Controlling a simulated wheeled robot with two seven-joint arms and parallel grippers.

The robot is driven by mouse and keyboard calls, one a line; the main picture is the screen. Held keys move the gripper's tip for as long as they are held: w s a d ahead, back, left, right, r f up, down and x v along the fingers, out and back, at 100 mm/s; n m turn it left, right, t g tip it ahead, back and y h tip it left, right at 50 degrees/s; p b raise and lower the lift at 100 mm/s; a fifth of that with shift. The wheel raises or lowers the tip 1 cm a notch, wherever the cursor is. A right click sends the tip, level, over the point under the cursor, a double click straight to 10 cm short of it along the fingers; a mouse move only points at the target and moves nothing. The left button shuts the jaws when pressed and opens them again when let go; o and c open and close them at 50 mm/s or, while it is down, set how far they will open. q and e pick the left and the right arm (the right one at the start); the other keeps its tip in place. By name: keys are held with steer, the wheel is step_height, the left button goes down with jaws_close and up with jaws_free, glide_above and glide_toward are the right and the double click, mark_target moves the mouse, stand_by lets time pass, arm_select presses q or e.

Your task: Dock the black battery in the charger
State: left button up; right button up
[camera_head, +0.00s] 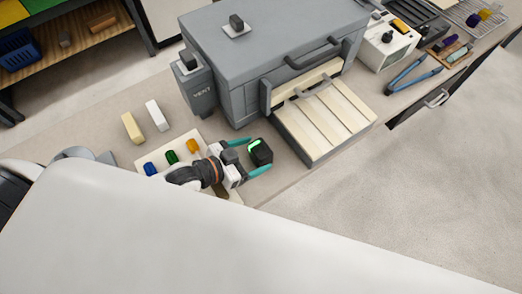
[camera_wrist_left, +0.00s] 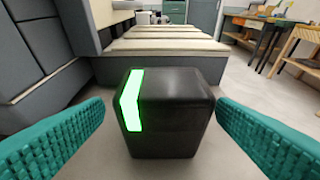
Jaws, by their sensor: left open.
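A black block (camera_head: 261,152) with a glowing green strip, which looks like the battery, stands upright on the bench in front of the kiln-like grey box. It also shows large in the left wrist view (camera_wrist_left: 175,125), between the fingers. My left gripper (camera_head: 257,156) is open, its teal fingertips on either side of the block. In the left wrist view a narrow gap shows by the left finger; at the right finger I cannot tell whether it touches. I cannot pick out the charger for certain. My right gripper is not in view.
The grey box (camera_head: 265,58) has a slatted tray (camera_head: 325,115) projecting just beyond the block. A board (camera_head: 150,160) with blue, green and orange pieces lies by my left wrist. Two pale blocks lie behind it. A white device (camera_head: 387,40) and blue-handled tool (camera_head: 412,73) are at upper right.

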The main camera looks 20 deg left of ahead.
mark_target(266, 151)
arm_select(q)
steer(key=p+x, duration=0.1)
steer(key=x, duration=0.4)
steer(key=shift+s+d, duration=0.1)
steer(key=shift+s, duration=0.05)
steer(key=c, duration=1.4)
